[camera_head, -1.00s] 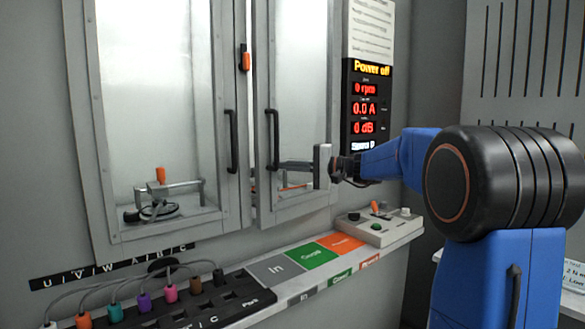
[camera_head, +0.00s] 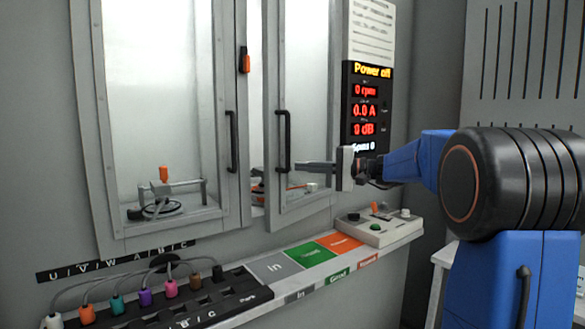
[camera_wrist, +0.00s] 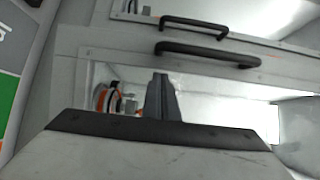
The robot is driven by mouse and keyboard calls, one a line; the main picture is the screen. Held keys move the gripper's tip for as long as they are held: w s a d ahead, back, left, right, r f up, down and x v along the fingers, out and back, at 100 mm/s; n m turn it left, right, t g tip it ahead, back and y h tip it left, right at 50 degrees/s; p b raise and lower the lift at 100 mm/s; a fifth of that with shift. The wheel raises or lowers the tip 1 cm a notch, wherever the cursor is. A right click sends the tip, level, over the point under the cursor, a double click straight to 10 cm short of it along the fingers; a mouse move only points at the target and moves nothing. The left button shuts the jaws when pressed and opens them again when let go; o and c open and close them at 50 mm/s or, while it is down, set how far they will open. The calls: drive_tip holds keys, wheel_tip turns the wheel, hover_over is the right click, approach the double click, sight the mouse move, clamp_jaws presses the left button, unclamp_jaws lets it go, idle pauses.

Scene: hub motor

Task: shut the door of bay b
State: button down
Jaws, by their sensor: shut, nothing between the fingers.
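Two framed glass doors stand side by side in the head view. The right door (camera_head: 304,210) is ajar, its free left edge standing out from the cabinet with a gap beside the left door (camera_head: 170,228). The left door looks closed. No bay letter is readable on either. The right door's black handle (camera_head: 283,142) is upright near its free edge. My gripper (camera_head: 299,166) is shut and empty, in front of the right door's pane, just right of the handle's lower end. In the wrist view its fingers (camera_wrist: 161,85) are together before the pane, near a handle (camera_wrist: 207,53); contact cannot be told.
A ledge below the doors holds a socket strip (camera_head: 200,298) with coloured plugs, coloured label pads (camera_head: 310,253) and a control box (camera_head: 378,228). A display panel (camera_head: 366,105) reading "Power off" is right of the doors. An orange latch (camera_head: 244,60) sits between the doors.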

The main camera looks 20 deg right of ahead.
drive_tip(key=s+d+r+n+g+y, duration=0.1)
drive_tip(key=s+d+n+g+y, duration=0.15)
drive_tip(key=s+d, duration=0.75)
approach(281, 162)
drive_tip(key=shift+g+h, duration=0.25)
drive_tip(key=shift+h, duration=0.2)
drive_tip(key=s+a, duration=0.1)
drive_tip(key=a, duration=0.1)
drive_tip(key=s+a+r, duration=0.1)
drive_tip(key=s+a, duration=0.1)
drive_tip(key=shift+w, duration=0.1)
drive_tip(key=w+a, duration=0.3)
drive_tip(key=w, duration=0.1)
drive_tip(key=w+a, duration=0.2)
drive_tip(key=w, duration=0.1)
drive_tip(key=shift+a, duration=0.3)
drive_tip(key=shift+w+r, duration=0.1)
drive_tip(key=shift+w, duration=0.2)
drive_tip(key=shift+a, duration=0.1)
